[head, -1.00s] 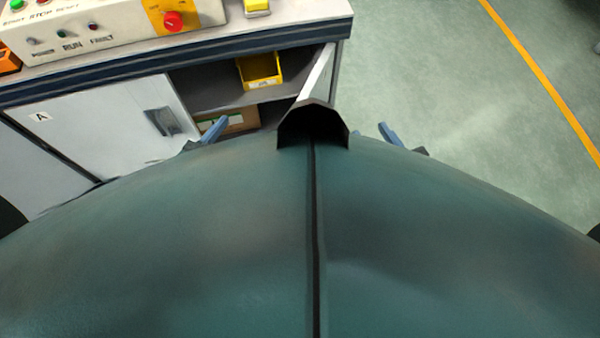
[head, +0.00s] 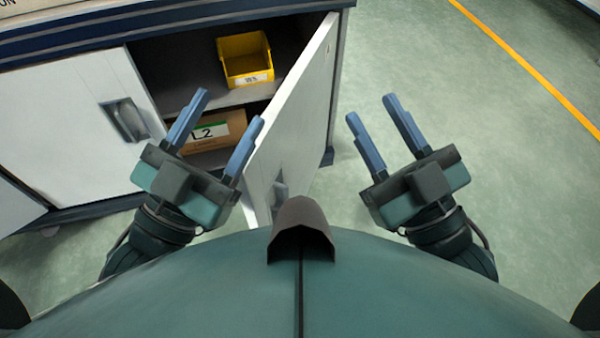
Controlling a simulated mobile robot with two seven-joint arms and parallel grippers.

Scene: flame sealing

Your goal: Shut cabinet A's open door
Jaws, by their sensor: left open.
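Cabinet A's open door (head: 296,118) is a white panel that stands out from the right side of the cabinet towards me. A recessed handle shows low on it, partly hidden by my body. My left gripper (head: 228,110) is open and empty in front of the cabinet opening, left of the door. Its right finger overlaps the door's free edge in the picture; I cannot tell if they touch. My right gripper (head: 371,107) is open and empty over the floor, to the right of the door and apart from it.
Inside the cabinet, a yellow bin (head: 235,48) sits on the shelf (head: 190,99). A cardboard box (head: 231,124) labelled L2 is below. A shut white door (head: 70,120) with a handle is at left. Clear green floor (head: 440,80) with an orange line lies at right.

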